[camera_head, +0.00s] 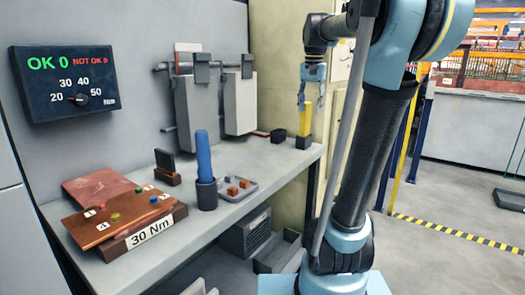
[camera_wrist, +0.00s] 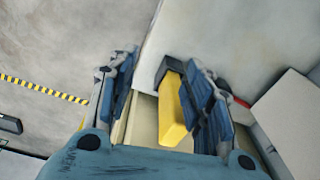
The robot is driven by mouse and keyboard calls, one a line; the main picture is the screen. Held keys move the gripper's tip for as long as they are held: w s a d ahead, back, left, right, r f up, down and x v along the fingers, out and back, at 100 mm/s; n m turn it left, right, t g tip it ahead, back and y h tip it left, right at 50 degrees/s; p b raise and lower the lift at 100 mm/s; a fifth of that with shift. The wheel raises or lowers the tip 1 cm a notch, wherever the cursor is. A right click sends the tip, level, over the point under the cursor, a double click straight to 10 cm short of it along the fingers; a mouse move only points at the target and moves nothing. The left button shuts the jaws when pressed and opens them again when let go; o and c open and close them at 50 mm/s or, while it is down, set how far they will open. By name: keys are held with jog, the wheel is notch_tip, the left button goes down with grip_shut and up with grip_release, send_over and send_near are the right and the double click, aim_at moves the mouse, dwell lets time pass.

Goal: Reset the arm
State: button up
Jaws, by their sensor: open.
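My gripper (camera_head: 311,103) hangs pointing down above the right end of the grey workbench (camera_head: 240,185). It is open. A yellow upright tool (camera_head: 305,121) stands in a black holder (camera_head: 303,142) directly below the gripper. In the wrist view, the yellow tool (camera_wrist: 172,115) shows between the two spread fingers of my gripper (camera_wrist: 161,65), nearer the right finger. Neither finger visibly closes on it. Whether the right finger touches it, I cannot tell.
On the bench are a blue cylinder (camera_head: 203,155) in a dark cup (camera_head: 206,194), a grey tray (camera_head: 237,190) with orange blocks, and a copper-coloured board (camera_head: 105,225) with coloured pegs. Grey boxes (camera_head: 240,103) hang behind. Open floor (camera_head: 445,250) lies right.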

jog(key=s+f+n, duration=0.2)
jog(key=s+f, duration=1)
jog(key=f, duration=0.4)
jog(key=s+f+n+t, duration=0.1)
jog(key=s+f+n, duration=0.2)
jog(key=s+f, duration=1)
notch_tip(320, 180, down, 3)
jog(key=shift+d+t, duration=0.15)
jog(key=shift+t, duration=0.15)
jog(key=shift+w+f, duration=0.2)
jog(key=shift+w, duration=0.3)
